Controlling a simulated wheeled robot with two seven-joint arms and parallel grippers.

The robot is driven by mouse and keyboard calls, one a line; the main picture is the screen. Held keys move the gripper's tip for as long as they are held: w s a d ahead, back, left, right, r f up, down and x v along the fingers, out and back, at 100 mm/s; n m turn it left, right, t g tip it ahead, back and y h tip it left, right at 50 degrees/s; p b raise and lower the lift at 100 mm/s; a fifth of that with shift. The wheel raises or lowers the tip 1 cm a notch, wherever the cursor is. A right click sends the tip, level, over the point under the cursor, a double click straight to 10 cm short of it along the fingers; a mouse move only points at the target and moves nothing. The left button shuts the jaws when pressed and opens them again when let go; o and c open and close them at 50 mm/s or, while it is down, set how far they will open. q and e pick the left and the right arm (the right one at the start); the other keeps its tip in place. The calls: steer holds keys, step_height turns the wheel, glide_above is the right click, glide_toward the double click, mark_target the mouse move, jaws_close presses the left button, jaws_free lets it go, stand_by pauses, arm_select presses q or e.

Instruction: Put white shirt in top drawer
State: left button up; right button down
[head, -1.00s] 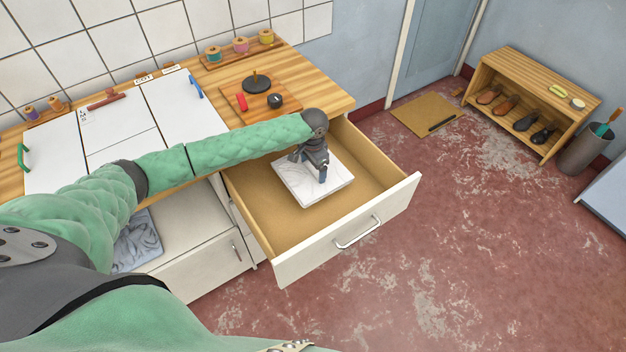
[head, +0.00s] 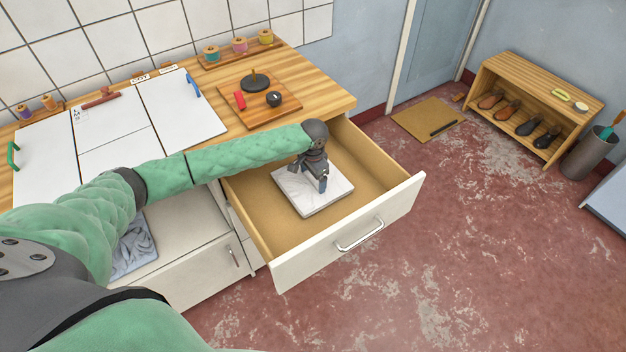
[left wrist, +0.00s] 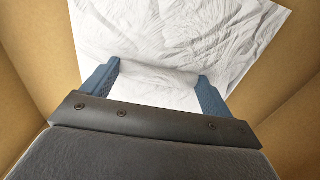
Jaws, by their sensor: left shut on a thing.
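The white shirt (head: 312,190) is a folded, flat square at the open top drawer (head: 350,238), inside its walls. In the left wrist view the shirt (left wrist: 175,32) fills the upper middle, with the drawer's tan walls on both sides. My left gripper (head: 322,183) reaches down over the shirt. Its two blue fingers (left wrist: 158,82) are shut on a raised fold of the shirt between them. I cannot tell if the shirt rests on the drawer floor. My right gripper is not in view.
The wooden counter (head: 318,98) above the drawer carries a board (head: 259,112) with small items and white panels (head: 183,112). A grey folded cloth (head: 133,248) lies in a lower compartment. A shoe rack (head: 535,85) stands far right. The red floor in front is open.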

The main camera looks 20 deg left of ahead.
arm_select(q)
steer(key=shift+f, duration=0.1)
stand_by(0.3)
steer(key=o, duration=0.9)
